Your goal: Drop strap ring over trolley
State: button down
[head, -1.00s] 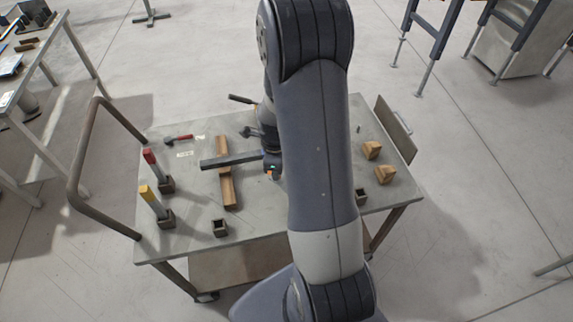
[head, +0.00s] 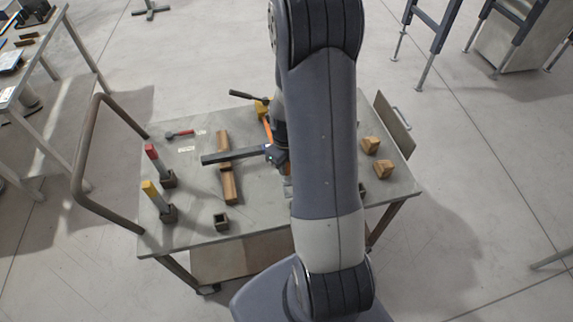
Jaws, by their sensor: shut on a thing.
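My gripper (head: 277,157) is over the middle of the cart's top, by the right end of a dark bar (head: 230,156). It is shut, but its fingers and most of what it holds are hidden by my arm. An orange strap-like strip (head: 267,128) shows beside my wrist, between the gripper and a yellow object (head: 262,107) with a dark handle (head: 241,94). I take the held thing to be the strap ring, though no ring shape is clear. The grey metal cart (head: 245,222) has a bent tube handle (head: 78,165) at its left.
The dark bar lies across wooden blocks (head: 227,180). Red-topped (head: 152,152) and yellow-topped (head: 150,188) posts stand in sockets at left. An empty socket (head: 221,221) is at the front. Two wooden wedges (head: 371,145) lie at right. A red-handled hammer (head: 180,133) lies at back left.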

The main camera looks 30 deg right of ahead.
aim_at(286, 176)
jog(key=shift+f+b, duration=2.45)
jog(key=shift+f, duration=0.5)
jog(key=shift+f+b, duration=2.55)
jog(key=shift+b, duration=0.05)
jog(key=c, duration=1.3)
grip_release()
jog(key=shift+o, duration=0.2)
jog(key=shift+r, duration=0.1)
notch_tip(286, 176, up, 11)
jog(key=shift+f+p, duration=0.15)
jog(key=shift+p, duration=0.15)
jog(key=shift+f, duration=0.1)
notch_tip(286, 176, down, 10)
jog(key=shift+f, duration=0.25)
jog(key=shift+r, duration=0.35)
